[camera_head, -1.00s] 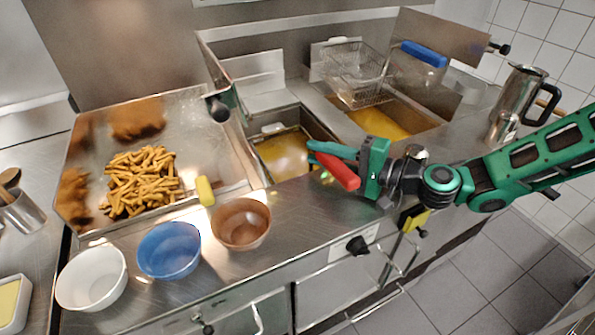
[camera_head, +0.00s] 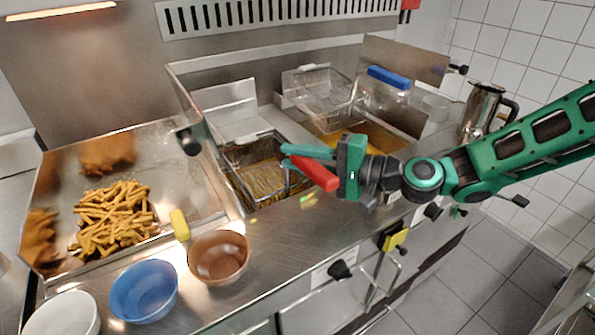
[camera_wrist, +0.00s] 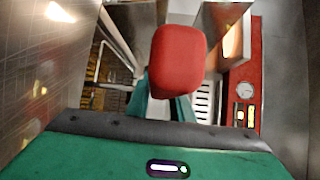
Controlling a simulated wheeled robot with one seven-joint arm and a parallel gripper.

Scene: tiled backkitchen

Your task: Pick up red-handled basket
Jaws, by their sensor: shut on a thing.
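The red handle (camera_head: 316,171) of the basket is between the fingers of my green gripper (camera_head: 308,160), which is shut on it. In the wrist view the red handle (camera_wrist: 178,60) fills the upper middle, in front of the green fingers (camera_wrist: 162,105). The wire basket (camera_head: 262,180) shows at the left fryer well, with its mesh and rim at the well's opening. The fingers hide part of the handle's far end. I cannot tell how far the basket is clear of the oil.
A second basket with a blue handle (camera_head: 389,77) stands over the right fryer well. A tray of fries (camera_head: 165,140) is at the left. A brown bowl (camera_head: 218,257), a blue bowl (camera_head: 144,291) and a white bowl (camera_head: 62,315) line the front. A metal jug (camera_head: 482,110) stands at the right.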

